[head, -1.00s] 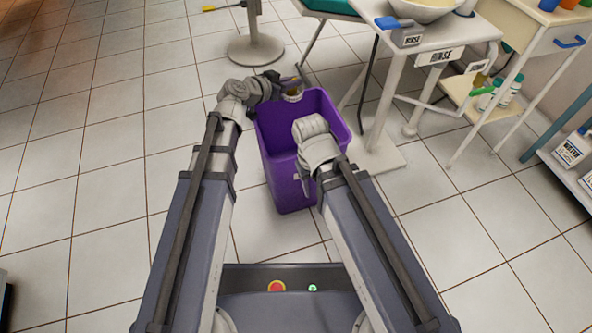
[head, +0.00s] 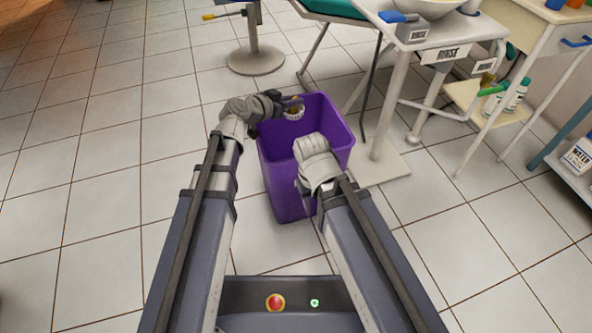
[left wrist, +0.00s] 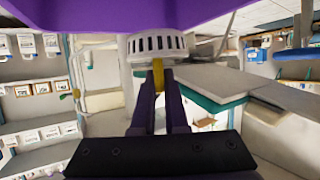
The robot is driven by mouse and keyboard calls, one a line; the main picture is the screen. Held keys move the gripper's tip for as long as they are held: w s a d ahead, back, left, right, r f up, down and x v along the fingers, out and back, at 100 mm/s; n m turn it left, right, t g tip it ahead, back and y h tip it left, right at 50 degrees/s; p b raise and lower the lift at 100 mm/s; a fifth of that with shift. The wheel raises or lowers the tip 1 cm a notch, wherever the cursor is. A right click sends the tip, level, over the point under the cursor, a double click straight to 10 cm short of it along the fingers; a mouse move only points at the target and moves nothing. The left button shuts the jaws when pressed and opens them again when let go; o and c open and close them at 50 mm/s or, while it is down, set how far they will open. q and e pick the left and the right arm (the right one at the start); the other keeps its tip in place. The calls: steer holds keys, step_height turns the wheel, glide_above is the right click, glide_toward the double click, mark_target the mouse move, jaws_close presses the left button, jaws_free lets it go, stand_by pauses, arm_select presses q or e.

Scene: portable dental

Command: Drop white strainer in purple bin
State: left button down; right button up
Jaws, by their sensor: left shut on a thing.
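The white strainer (left wrist: 157,44) is a round slotted cup with a yellowish stem in the left wrist view. My left gripper (left wrist: 158,82) is shut on its stem. In the head view the strainer (head: 294,113) and my left gripper (head: 290,104) are at the far left part of the purple bin's opening. The purple bin (head: 287,184) stands upright on the floor in front of me. Its purple wall (left wrist: 110,16) fills the top of the left wrist view. My right arm reaches over the bin's near right side; its gripper fingers are not clearly visible.
A white rinse stand (head: 446,47) with a basin is right of the bin, its base near the bin. A green-topped chair (head: 335,8) and a round stool base (head: 256,60) are behind. A shelf cart stands at the right. Tiled floor at left is clear.

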arm_select(q)
steer(key=shift+f, duration=0.2)
steer(key=c, duration=0.9)
jaws_free()
steer(key=shift+o, duration=0.2)
steer(key=p+v, duration=0.3)
steer(key=v, duration=0.4)
steer(key=shift+s+a+r, duration=0.2)
steer(key=shift+s, duration=0.1)
